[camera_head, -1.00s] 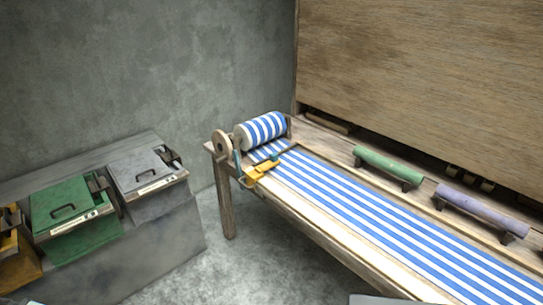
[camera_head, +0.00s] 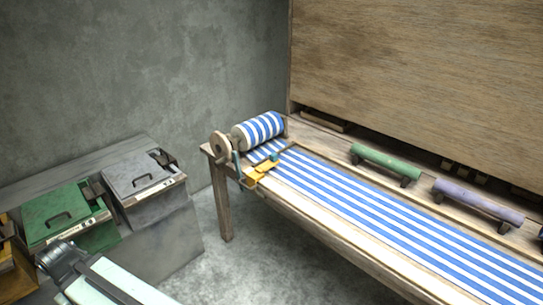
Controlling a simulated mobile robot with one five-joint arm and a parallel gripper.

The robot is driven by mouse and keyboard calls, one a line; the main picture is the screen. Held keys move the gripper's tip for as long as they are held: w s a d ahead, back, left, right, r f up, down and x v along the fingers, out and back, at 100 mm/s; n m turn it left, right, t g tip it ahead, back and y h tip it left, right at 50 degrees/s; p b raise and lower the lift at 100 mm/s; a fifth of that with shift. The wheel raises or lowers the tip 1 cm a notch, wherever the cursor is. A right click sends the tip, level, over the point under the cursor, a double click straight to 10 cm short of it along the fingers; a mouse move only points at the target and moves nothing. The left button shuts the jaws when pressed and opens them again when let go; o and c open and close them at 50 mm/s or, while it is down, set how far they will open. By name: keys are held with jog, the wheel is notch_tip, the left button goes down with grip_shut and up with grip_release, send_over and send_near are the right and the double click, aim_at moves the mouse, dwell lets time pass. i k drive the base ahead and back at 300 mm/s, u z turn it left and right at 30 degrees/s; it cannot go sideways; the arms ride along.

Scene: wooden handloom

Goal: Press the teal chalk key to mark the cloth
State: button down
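The chalk key (camera_head: 275,157) is a small teal piece at the far left end of the loom. It sits beside the yellow bracket (camera_head: 256,174) at the cloth's near edge. The blue-and-white striped cloth (camera_head: 390,218) runs along the loom bed to a roll (camera_head: 258,131) at its left end. Part of my pale arm with a grey joint shows at the lower left, well apart from the key. My gripper's fingers do not show.
A green roller (camera_head: 386,160) and a purple roller (camera_head: 478,201) lie behind the cloth. Open floor (camera_head: 235,265) lies between counter and loom.

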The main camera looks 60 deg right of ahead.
aim_at(273, 157)
jog(key=z, duration=0.1)
jog(key=i, duration=0.95)
